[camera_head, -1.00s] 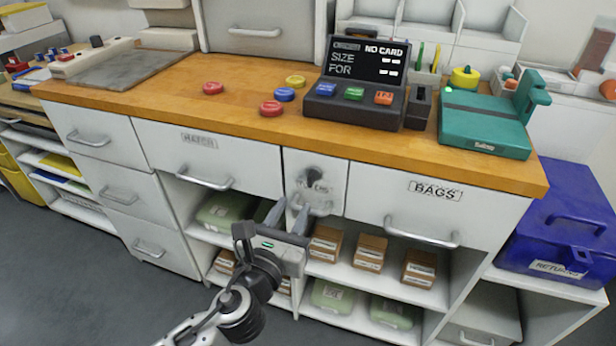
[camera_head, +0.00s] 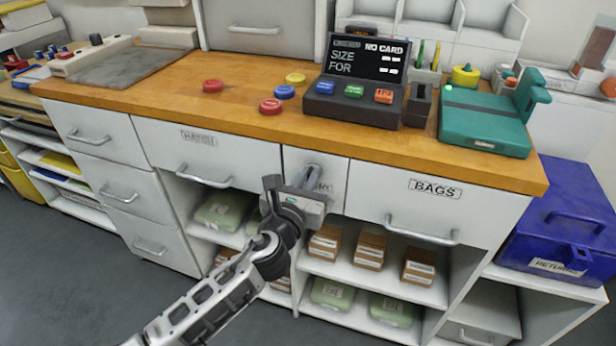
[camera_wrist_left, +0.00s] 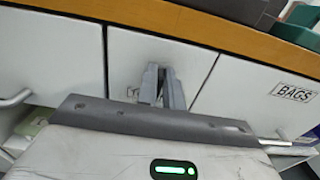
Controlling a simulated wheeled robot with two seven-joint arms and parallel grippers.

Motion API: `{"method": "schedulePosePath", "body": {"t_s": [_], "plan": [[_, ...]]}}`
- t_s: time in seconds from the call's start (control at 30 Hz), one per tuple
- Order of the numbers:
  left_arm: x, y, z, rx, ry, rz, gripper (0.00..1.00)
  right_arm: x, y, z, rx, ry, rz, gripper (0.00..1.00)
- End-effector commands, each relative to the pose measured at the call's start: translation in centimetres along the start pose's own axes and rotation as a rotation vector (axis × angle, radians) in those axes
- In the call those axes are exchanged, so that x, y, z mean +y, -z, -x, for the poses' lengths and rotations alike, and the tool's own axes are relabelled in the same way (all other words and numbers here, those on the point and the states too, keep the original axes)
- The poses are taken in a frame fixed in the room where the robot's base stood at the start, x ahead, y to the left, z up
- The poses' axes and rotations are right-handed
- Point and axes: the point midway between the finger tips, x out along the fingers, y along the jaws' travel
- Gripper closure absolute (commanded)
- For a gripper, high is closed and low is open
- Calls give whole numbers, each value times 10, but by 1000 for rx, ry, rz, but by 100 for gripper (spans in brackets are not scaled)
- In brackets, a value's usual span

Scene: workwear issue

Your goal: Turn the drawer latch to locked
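The narrow white drawer front (camera_head: 335,200) sits under the wooden counter, between two wider drawers. It also shows in the wrist view (camera_wrist_left: 200,60). Its dark latch, in the upper middle of the front, is hidden behind my fingers, so its turn position cannot be read. My left gripper (camera_head: 312,172) reaches up to the latch spot. In the left wrist view its two grey fingers (camera_wrist_left: 160,75) stand close together with a narrow gap, closed around the latch. The gripper body covers the drawer's label and most of its handle. My right gripper is not in view.
The BAGS drawer (camera_head: 430,205) is on the right, with its handle (camera_head: 420,232) sticking out. Another wide drawer (camera_head: 235,160) is on the left. Shelves with small boxes (camera_head: 370,250) lie below. The counter edge (camera_head: 390,158) overhangs just above the fingers.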

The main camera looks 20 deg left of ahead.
Motion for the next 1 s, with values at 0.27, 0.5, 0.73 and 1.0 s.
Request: {"method": "schedulePosePath", "body": {"t_s": [0.27, 0.5, 0.73, 1.0], "plan": [[0, 0, 0, 0, 1, 5, 100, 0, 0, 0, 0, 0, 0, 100], [1, 0, 0, 0, 1, 74, 100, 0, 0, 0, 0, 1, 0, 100], [3, 1, 0, -1, 0, 236, 100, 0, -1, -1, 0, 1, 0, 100], [6, 3, 0, 0, -1, 490, 100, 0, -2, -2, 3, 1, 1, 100]]}}
